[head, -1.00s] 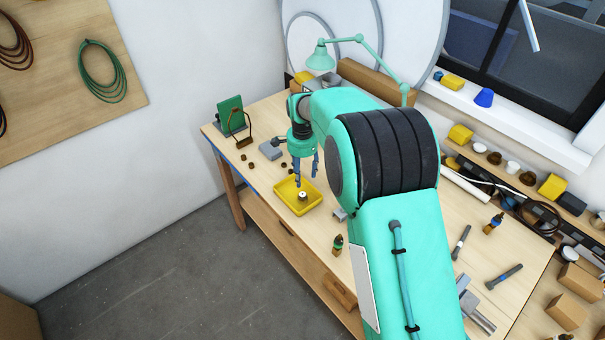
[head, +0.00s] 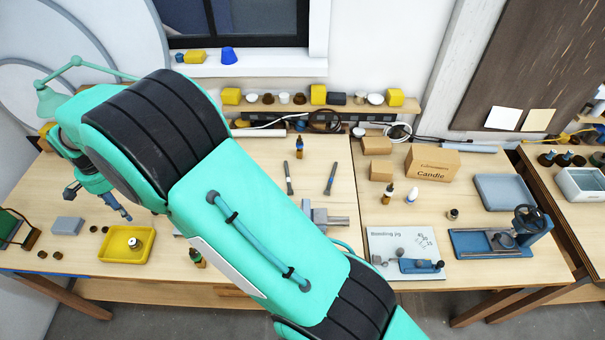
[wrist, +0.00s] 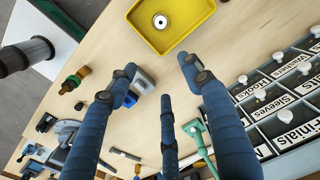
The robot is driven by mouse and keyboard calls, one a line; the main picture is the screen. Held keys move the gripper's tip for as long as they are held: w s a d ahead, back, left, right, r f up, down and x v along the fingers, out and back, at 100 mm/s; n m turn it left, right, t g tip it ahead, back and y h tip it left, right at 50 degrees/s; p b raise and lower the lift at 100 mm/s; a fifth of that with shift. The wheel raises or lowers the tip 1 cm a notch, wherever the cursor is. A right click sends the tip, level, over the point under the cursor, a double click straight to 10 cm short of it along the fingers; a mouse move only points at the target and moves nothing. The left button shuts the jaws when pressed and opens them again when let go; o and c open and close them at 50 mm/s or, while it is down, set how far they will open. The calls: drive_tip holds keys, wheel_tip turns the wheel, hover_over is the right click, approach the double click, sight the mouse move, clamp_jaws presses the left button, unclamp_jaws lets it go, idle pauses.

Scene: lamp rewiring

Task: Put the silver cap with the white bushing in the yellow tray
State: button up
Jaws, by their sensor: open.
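The silver cap with the white bushing (head: 134,243) stands inside the yellow tray (head: 105,256), on the tray's floor. In the wrist view the cap (wrist: 161,21) shows from above as a pale ring with a dark centre, and the tray (wrist: 180,47) is at the top edge. My gripper (head: 100,205) is open and empty, above the bench behind and left of the tray.
A grey block (head: 68,226) and small brown caps lie left of the tray. Labelled drawers (wrist: 285,85) line the right of the wrist view. A bonding jig board (head: 385,245) lies farther right on the bench.

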drive_tip(key=w+d+r+t, duration=0.1)
drive_tip(key=w+d+r, duration=0.2)
drive_tip(key=d+r, duration=0.65)
drive_tip(key=w+d+r+y, duration=0.1)
drive_tip(key=w+d+r, duration=0.4)
drive_tip(key=d, duration=0.7)
drive_tip(key=w+d+r+t, duration=0.1)
drive_tip(key=w+d+r, duration=0.1)
drive_tip(key=d+r, duration=0.75)
drive_tip(key=s+d+r+t, duration=0.1)
drive_tip(key=s+d+r, duration=0.2)
drive_tip(key=d, duration=0.7)
drive_tip(key=s+d+r, duration=0.3)
drive_tip(key=s+d, duration=0.1)
drive_tip(key=d, duration=0.6)
drive_tip(key=s+d+r+t, duration=0.1)
drive_tip(key=s+d+r, duration=0.15)
drive_tip(key=d, duration=0.75)
drive_tip(key=s+d+f, duration=0.2)
drive_tip(key=s+d, duration=0.5)
drive_tip(key=s, duration=0.1)
drive_tip(key=s+d+f+t+h, duration=0.1)
drive_tip(key=s+d+f, duration=0.1)
drive_tip(key=s+d, duration=0.5)
drive_tip(key=shift+s+d, duration=0.35)
drive_tip(key=shift+s, duration=0.9)
